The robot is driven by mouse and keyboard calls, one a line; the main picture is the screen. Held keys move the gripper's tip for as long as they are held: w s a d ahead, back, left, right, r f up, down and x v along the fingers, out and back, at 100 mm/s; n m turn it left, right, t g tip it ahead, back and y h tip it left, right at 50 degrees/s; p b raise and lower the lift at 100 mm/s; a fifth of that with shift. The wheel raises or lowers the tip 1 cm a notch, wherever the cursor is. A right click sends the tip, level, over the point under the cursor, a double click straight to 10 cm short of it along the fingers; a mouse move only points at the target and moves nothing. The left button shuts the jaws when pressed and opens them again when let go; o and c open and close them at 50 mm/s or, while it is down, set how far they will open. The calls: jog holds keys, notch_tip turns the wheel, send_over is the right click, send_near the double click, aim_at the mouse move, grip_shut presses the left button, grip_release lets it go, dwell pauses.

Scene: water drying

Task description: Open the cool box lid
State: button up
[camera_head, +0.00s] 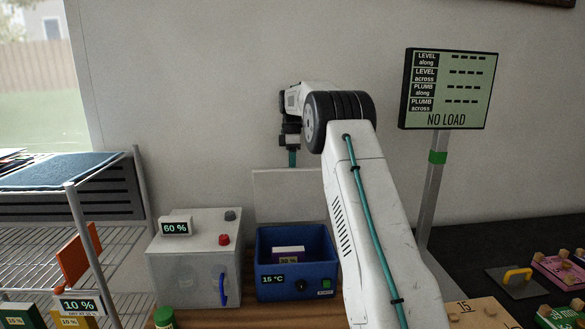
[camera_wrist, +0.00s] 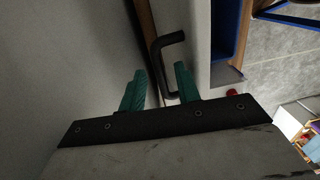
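My gripper (camera_head: 292,158) is at the lid's top edge. In the wrist view my gripper (camera_wrist: 158,83) has its green fingers apart, near the handle; contact cannot be told.
A grey cabinet (camera_head: 185,268) marked "60 %" with a blue handle stands left of the cool box. A wire rack (camera_head: 75,215) is further left. A display (camera_head: 447,88) reading "NO LOAD" stands on a post at right. The wall is close behind the lid.

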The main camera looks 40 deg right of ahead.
notch_tip(320, 180, up, 6)
jog(key=shift+w+d+r, duration=0.1)
jog(key=shift+w+d, duration=0.05)
jog(key=c, duration=0.4)
jog(key=r, duration=0.1)
jog(key=s+r, duration=0.1)
jog(key=d+r, duration=0.1)
jog(key=shift+s, duration=0.25)
grip_shut()
jog(key=s+a+r+t, duration=0.2)
jog(key=s+r+t, duration=0.1)
jog(key=s+t, duration=0.3)
jog(key=shift+m+t, duration=0.3)
jog(key=shift+m, duration=0.2)
jog(key=x, duration=0.8)
jog(key=s+x, duration=0.1)
jog(key=x, duration=0.3)
jog(key=shift+a+f, duration=0.2)
jog(key=shift+f, duration=0.3)
